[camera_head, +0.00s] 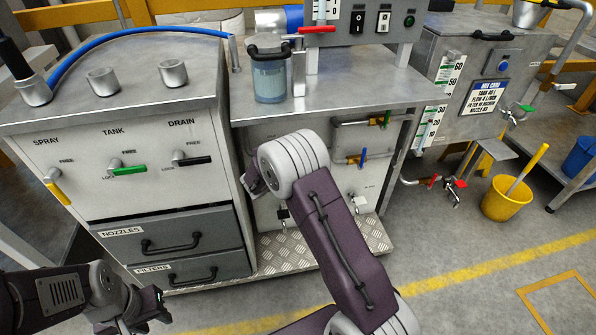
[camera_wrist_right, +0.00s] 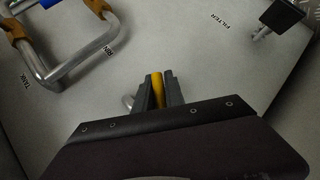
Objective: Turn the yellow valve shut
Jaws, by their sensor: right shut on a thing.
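A yellow valve handle (camera_wrist_right: 157,88) stands between the two dark fingers of my right gripper (camera_wrist_right: 158,92) in the right wrist view. The fingers are shut on it, against a pale panel. In the head view my right arm reaches to the cabinet under the bench, and its wrist hides the fingertips and this handle. Another yellow handle (camera_head: 58,191) slants down on the SPRAY valve of the left cabinet. My left gripper (camera_head: 150,306) is low at the left in the head view, apart from the cabinet, with its fingers parted and nothing seen between them.
Green (camera_head: 130,170) and black (camera_head: 192,160) handles sit beside the SPRAY valve. A blue-handled valve (camera_head: 363,158) and bent pipe are right of my right wrist. In the wrist view a bent pipe (camera_wrist_right: 75,70) and a black knob (camera_wrist_right: 283,14) flank the gripper. A yellow bucket (camera_head: 506,199) stands on the floor.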

